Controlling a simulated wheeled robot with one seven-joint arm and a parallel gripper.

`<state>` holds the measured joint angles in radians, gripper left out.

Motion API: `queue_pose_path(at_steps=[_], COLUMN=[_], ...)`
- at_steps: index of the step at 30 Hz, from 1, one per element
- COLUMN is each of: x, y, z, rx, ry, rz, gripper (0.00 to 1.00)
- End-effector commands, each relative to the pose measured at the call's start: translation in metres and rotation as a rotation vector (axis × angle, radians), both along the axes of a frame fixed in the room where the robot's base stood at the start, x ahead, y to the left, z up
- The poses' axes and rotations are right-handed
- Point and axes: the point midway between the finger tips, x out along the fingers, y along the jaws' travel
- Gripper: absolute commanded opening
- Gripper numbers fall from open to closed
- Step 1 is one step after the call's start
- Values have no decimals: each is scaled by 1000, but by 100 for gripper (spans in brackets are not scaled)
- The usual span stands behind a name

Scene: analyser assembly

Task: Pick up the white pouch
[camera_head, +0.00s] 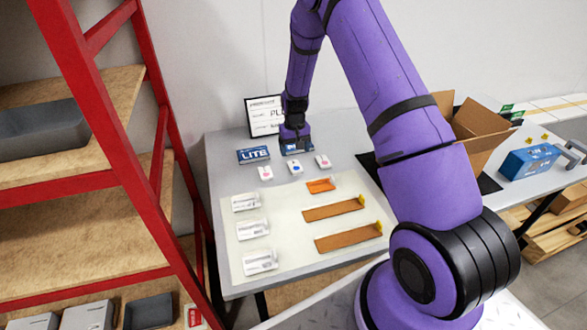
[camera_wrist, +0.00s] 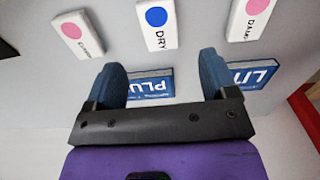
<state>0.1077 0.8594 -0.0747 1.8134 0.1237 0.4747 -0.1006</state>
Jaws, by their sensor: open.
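Three white packs that look like pouches lie in a column on the left of the pale mat: a far one (camera_head: 245,202), a middle one (camera_head: 252,229) and a near one (camera_head: 260,261). I cannot tell which is the white pouch. Three small white pieces with coloured dots lie farther back; the middle piece (camera_head: 295,168), blue-dotted and marked DRY, also shows in the wrist view (camera_wrist: 157,24). My gripper (camera_wrist: 161,76) is open, its fingers on either side of the blue PLUS box (camera_wrist: 151,86). Whether they touch it is unclear. In the head view my gripper (camera_head: 296,143) partly covers that box.
The blue LITE box (camera_head: 253,155) sits left of my gripper, with a sign (camera_head: 266,116) behind. Orange-brown strips (camera_head: 334,210) lie on the mat (camera_head: 290,225). A red-framed shelf (camera_head: 110,120) stands left; an open cardboard box (camera_head: 480,125) is right.

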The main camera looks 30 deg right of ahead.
Motion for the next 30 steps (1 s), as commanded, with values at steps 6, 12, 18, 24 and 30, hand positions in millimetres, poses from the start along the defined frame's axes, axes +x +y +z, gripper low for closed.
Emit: queue_pose_path(at_steps=[6,12,18,24,30], x=[0,-1,-2,-1,-1], y=[0,1,2,1,1], z=[-20,-39,-66,-69,-69], rx=[0,0,0,0,0], ry=[-1,1,1,-2,-1], rz=[0,-1,-2,-1,-1], gripper=[79,79,79,79,49])
